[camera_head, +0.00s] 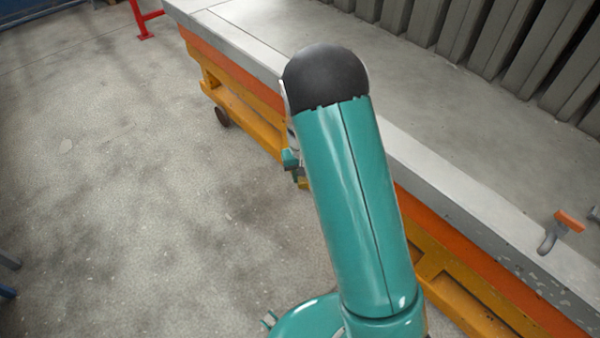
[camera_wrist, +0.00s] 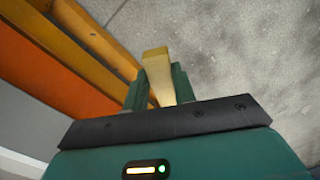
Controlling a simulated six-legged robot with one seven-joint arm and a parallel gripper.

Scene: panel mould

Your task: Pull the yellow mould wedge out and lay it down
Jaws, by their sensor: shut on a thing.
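The yellow wedge (camera_wrist: 158,72) is between the two green fingers of my gripper (camera_wrist: 159,88) in the wrist view. My gripper is shut on it, and its far end sticks out past the fingertips. Concrete floor shows beyond the wedge, and the orange and yellow mould frame is to its left. In the head view my arm hides most of the gripper; a small yellow bit of the wedge (camera_head: 303,183) shows at the arm's left edge, beside the mould frame. I cannot tell whether the wedge touches the frame.
The long mould (camera_head: 450,190) has a grey rim and an orange and yellow frame (camera_head: 237,107). An orange-handled clamp (camera_head: 569,222) is on its rim at the right. Grey panels (camera_head: 500,40) stand behind. The concrete floor (camera_head: 130,200) at left is wide and clear. A red stand (camera_head: 143,20) is far off.

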